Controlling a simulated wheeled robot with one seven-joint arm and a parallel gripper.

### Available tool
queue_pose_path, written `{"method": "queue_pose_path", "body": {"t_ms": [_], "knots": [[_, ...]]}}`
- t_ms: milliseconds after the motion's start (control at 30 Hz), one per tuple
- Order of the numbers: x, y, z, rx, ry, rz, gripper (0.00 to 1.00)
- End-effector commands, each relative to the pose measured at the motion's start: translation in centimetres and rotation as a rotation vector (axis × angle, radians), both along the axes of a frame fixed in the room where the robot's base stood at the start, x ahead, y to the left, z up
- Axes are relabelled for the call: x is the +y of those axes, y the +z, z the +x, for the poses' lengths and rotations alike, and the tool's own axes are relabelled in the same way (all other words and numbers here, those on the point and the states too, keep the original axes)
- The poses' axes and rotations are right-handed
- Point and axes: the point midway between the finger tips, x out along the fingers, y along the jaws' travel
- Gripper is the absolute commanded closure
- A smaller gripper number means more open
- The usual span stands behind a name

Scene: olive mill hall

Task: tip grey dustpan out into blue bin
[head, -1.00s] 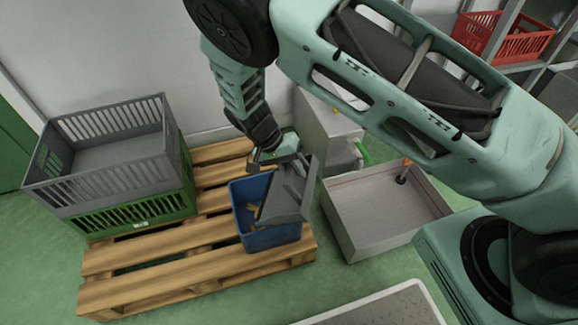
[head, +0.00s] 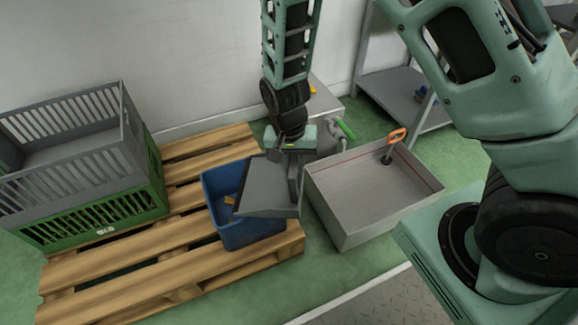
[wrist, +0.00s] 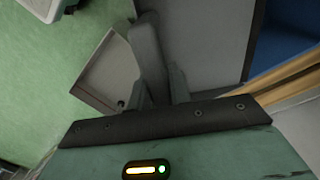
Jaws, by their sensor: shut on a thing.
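My gripper (head: 292,156) is shut on the handle of the grey dustpan (head: 268,186) and holds it beside and partly over the blue bin (head: 252,232). No debris is visible on the part of the pan that shows. The bin stands upright on a wooden pallet, and the pan hides its right part. A few tan bits (head: 229,200) show inside the bin. In the wrist view, the dustpan (wrist: 205,45) lies beyond my fingers, with part of the blue bin (wrist: 285,40) at the upper right.
A grey crate (head: 62,158) on a green crate (head: 110,215) stands on the pallet (head: 170,272), at left. A shallow grey box (head: 365,205) with an orange-handled tool (head: 392,142) is close right of the bin. A wall is behind; a grey shelf (head: 400,95) stands at back right.

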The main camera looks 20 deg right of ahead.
Motion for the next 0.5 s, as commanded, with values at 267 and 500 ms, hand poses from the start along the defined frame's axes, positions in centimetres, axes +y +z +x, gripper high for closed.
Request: {"method": "queue_pose_path", "body": {"t_ms": [267,500], "knots": [[-0.8,-1.7,-0.3,-0.045,-0.003,0.077,1.00],[-0.8,0.6,-0.4,-0.054,0.001,0.090,1.00]]}}
